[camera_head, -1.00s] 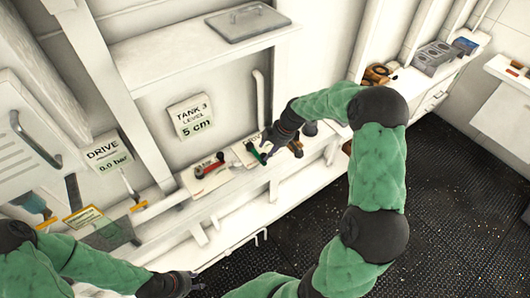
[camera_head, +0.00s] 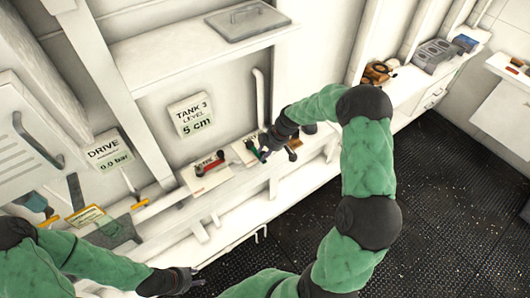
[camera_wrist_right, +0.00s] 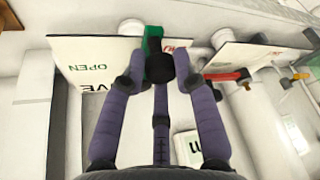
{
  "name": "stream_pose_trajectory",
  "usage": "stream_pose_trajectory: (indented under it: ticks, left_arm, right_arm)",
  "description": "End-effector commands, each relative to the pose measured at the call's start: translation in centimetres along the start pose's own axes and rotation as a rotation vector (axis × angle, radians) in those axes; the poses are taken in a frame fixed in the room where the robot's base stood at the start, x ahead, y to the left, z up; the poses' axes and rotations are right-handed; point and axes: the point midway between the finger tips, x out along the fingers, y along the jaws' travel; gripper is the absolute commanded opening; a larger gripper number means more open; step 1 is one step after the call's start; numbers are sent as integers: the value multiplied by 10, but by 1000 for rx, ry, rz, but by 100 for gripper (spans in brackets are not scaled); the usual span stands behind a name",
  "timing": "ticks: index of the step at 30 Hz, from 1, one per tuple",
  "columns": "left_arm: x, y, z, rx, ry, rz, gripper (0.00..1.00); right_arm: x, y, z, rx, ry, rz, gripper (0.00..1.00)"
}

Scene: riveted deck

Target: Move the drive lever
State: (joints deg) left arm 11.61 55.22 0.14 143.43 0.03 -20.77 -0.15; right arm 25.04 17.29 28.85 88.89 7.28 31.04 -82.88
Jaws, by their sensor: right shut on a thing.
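A green lever with a black end (camera_wrist_right: 153,42) stands on a white plate (camera_wrist_right: 95,62) marked OPEN, with a partly covered word ending in VE. In the head view the green lever (camera_head: 251,146) is beside my right gripper (camera_head: 264,150). In the right wrist view my right gripper's purple fingers (camera_wrist_right: 158,82) are shut on the lever's black end. My left gripper (camera_head: 195,279) is low in the head view, away from the levers; its fingers are too small to judge. The DRIVE display (camera_head: 107,151) reads 0.0 bar.
A red lever (camera_head: 209,166) on its own plate is just left of the green one; it also shows in the right wrist view (camera_wrist_right: 227,76). A TANK 3 LEVEL display (camera_head: 192,116) reads 5 cm. A shelf with a grey lid (camera_head: 247,20) overhangs the wall. Dark floor lies right.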

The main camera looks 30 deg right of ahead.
Motion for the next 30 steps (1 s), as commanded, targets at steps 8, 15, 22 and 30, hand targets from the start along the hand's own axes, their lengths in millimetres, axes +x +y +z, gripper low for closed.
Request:
stream_pose_trajectory:
  ticks: [8,15,22,30]
  left_arm:
    - [12,-4,0,0,0,0,40]
    - [39,-14,-1,0,0,0,40]
    - [62,-22,-2,0,0,0,40]
    - [78,-28,-3,0,0,0,40]
  right_arm:
    - [1,4,3,-35,1,-13,0]
    - [0,14,10,-141,2,-54,0]
    - [-3,27,17,-271,1,-107,0]
    - [-7,42,21,-412,1,-165,0]
